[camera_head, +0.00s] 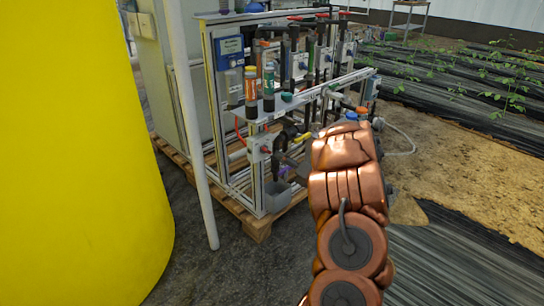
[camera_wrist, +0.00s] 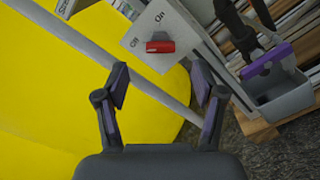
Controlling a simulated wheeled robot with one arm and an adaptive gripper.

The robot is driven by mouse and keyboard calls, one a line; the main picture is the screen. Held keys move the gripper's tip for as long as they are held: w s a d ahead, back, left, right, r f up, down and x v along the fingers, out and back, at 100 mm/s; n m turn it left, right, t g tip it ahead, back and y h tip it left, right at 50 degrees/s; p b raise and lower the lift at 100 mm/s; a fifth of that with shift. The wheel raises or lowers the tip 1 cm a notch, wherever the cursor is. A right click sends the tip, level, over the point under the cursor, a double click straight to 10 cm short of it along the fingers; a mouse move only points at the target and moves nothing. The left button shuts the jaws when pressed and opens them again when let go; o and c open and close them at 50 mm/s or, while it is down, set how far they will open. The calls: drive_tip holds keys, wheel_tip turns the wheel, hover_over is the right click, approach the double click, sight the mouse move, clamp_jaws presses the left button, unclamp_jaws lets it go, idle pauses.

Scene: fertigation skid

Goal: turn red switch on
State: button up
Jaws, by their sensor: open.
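The red switch (camera_wrist: 160,47) is a small red bar on a light grey plate (camera_wrist: 176,22) in the wrist view. The word Off is printed to its left and On above it. The bar lies level in the picture, its left end nearer Off. My gripper (camera_wrist: 160,84) is open and empty, its two dark fingers with purple pads either side of the picture's middle. The switch appears beyond and between the fingertips, apart from them. In the head view the grey switch box (camera_head: 259,147) is on the skid's front post; my copper arm hides much of my gripper there.
A large yellow tank (camera_head: 75,160) fills the left. A slanting pale pole (camera_head: 190,120) stands between tank and skid. A grey bin (camera_wrist: 285,101) with a purple-ended part above it lies right of the switch. The skid rests on a wooden pallet (camera_head: 259,230). Dark floor is open in front.

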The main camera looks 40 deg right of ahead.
sight(266, 150)
drive_tip(key=w+b, duration=0.1)
drive_tip(key=w, duration=0.5)
drive_tip(key=shift+w+b, duration=0.3)
drive_tip(key=shift+b, duration=0.05)
drive_tip(key=shift+c, duration=0.2)
drive_tip(key=shift+d, duration=0.1)
drive_tip(key=c, duration=1.1)
